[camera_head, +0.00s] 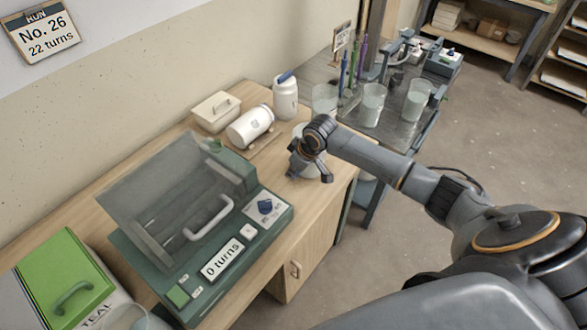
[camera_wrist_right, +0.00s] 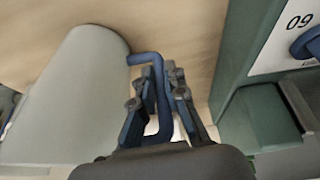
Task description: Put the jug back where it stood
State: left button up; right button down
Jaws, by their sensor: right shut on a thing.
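The jug is a pale grey-white vessel with a blue handle. It fills the left of the right wrist view (camera_wrist_right: 75,100), and its handle (camera_wrist_right: 146,58) runs between my fingers. My right gripper (camera_wrist_right: 158,85) is shut on that handle. In the head view the right gripper (camera_head: 310,172) is over the wooden bench's right part, and it mostly hides the jug (camera_head: 297,130). I cannot tell whether the jug's base touches the bench. My left gripper is not in view.
A green machine (camera_head: 200,220) reading "0 turns" stands left of my right gripper. A white lidded box (camera_head: 216,110), a white jar lying on its side (camera_head: 249,126) and an upright white bottle (camera_head: 286,97) are behind. Clear beakers (camera_head: 373,104) stand on the grey table beyond.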

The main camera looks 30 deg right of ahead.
jog(key=c, duration=1.8)
grip_release()
jog(key=shift+f, duration=0.15)
jog(key=o, duration=0.4)
jog(key=b+v, duration=0.1)
jog(key=v, duration=1.1)
